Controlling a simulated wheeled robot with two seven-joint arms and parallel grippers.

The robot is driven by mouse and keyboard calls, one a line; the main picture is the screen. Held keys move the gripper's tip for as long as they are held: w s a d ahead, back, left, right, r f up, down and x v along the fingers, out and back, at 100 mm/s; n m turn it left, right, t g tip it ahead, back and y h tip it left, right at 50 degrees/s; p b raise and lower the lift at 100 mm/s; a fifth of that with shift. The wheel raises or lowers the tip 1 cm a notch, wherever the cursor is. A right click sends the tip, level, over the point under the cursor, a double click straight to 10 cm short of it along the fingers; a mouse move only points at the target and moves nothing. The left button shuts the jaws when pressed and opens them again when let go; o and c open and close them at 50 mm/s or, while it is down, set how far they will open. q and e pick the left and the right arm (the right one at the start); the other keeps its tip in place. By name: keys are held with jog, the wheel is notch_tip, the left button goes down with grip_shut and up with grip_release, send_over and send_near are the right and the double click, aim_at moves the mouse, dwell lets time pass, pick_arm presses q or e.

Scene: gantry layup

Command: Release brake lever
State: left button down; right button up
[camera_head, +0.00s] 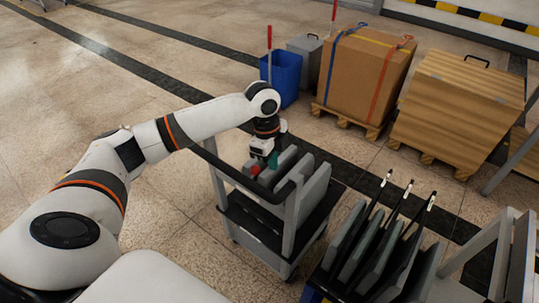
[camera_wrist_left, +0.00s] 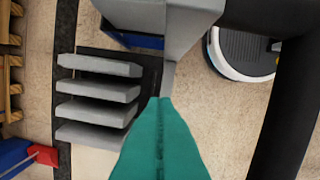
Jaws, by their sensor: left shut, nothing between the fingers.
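A grey cart with a black push bar (camera_head: 235,178) stands in front of me. A small red knob (camera_head: 255,170), which looks like the brake lever's end, shows at the bar beside my left gripper (camera_head: 272,162). I cannot tell whether they touch. The gripper's teal fingers point down by the cart's grey upright panels (camera_head: 312,195). In the left wrist view the fingers (camera_wrist_left: 160,108) are shut together and empty, close to a grey post (camera_wrist_left: 170,25) and left of the black bar (camera_wrist_left: 285,105). The lever is not clear there. My right gripper is in neither view.
A second rack with dark upright panels (camera_head: 365,250) stands close at the right. Behind are a blue bin (camera_head: 283,76), a grey box (camera_head: 305,50), a strapped carton (camera_head: 360,70) and a wooden crate (camera_head: 455,100). Floor at the left is clear.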

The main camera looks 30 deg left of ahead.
aim_at(252, 177)
pick_arm(q)
jog(key=a+f, duration=0.3)
jog(key=f, duration=0.2)
jog(key=shift+p, duration=0.35)
